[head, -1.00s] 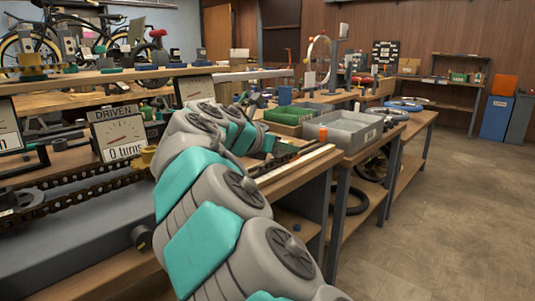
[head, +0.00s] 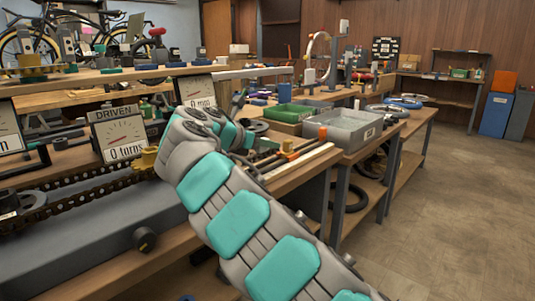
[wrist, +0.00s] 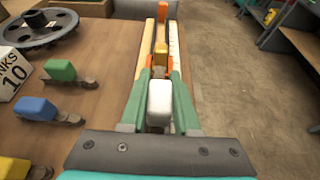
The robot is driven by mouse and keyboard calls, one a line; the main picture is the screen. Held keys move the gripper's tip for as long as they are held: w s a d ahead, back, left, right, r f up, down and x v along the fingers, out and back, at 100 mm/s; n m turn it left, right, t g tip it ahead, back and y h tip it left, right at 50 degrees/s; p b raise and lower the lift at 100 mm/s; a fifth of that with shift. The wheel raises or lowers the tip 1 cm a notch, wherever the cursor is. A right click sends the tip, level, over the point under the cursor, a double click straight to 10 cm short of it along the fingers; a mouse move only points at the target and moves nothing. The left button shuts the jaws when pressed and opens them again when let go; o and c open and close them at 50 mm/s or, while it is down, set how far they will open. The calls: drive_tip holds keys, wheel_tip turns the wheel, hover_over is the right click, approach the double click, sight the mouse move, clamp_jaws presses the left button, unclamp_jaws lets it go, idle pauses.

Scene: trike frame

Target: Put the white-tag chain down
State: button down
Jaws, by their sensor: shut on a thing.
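In the wrist view my gripper (wrist: 160,75) has its two green fingers closed in around a narrow piece, with the white tag (wrist: 159,104) between them near the palm. The chain links at the white tag are mostly hidden by the tag and fingers. The gripper is over the right edge of a wooden bench top (wrist: 105,85), along pale strips there. I cannot tell whether the held piece touches the surface. In the head view my own arm hides most of the gripper.
Left of the gripper lie short chains with a green tag (wrist: 60,70), a blue tag (wrist: 36,108) and a yellow tag (wrist: 14,168). A dark spoked wheel (wrist: 40,27) and a links sign (wrist: 10,72) are beyond. Floor (wrist: 225,80) is open to the right.

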sight(268, 156)
drive_tip(key=shift+f, duration=1.55)
drive_tip(key=shift+f, duration=0.1)
drive_tip(key=c, duration=0.6)
unclamp_jaws()
drive_tip(key=shift+c, duration=0.2)
drive_tip(key=v, duration=1.2)
drive_tip(key=shift+r, duration=0.25)
